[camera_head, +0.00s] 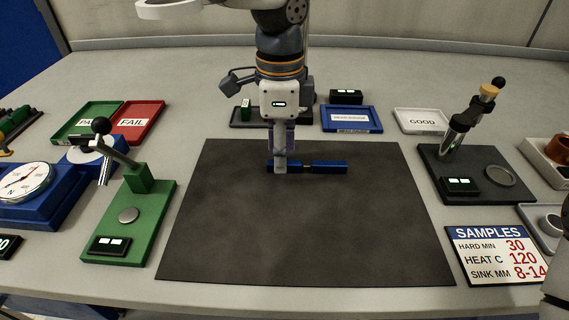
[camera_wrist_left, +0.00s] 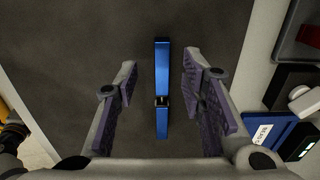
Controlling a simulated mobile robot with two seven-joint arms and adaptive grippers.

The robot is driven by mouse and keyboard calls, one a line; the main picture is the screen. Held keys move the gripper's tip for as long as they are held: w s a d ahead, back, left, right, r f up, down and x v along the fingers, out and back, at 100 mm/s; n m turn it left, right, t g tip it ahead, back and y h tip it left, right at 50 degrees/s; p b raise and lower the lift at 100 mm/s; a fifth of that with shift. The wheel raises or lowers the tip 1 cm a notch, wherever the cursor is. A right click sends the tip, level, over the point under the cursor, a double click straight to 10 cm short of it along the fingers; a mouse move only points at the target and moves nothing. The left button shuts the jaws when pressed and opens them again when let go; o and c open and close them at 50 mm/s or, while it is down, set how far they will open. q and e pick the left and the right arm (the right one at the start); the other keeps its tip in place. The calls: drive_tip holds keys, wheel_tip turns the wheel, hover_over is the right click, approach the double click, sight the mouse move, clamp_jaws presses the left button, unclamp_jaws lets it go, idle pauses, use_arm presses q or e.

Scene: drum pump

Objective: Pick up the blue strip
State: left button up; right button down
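The blue strip (camera_head: 325,167) lies flat on the dark mat (camera_head: 300,235), near its far edge. It has a short dark section near its middle. In the left wrist view the strip (camera_wrist_left: 162,62) runs upright through the picture's middle. My left gripper (camera_head: 281,160) points down over the strip's left part and hides some of it. In the left wrist view the left gripper (camera_wrist_left: 164,88) is open, with a finger on each side of the strip and a gap to both. Whether the fingertips touch the mat cannot be told.
A green lever press (camera_head: 135,215) stands left of the mat, and a dark one (camera_head: 475,175) stands right. Behind are a blue tray (camera_head: 350,126), a GOOD tray (camera_head: 421,129) and a red FAIL tray (camera_head: 136,132). A SAMPLES sign (camera_head: 500,255) lies front right. The mat's front is clear.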

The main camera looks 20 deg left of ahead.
use_arm(q)
wheel_tip(320, 180, down, 2)
drive_tip(key=shift+w+f, duration=0.1)
clamp_jaws()
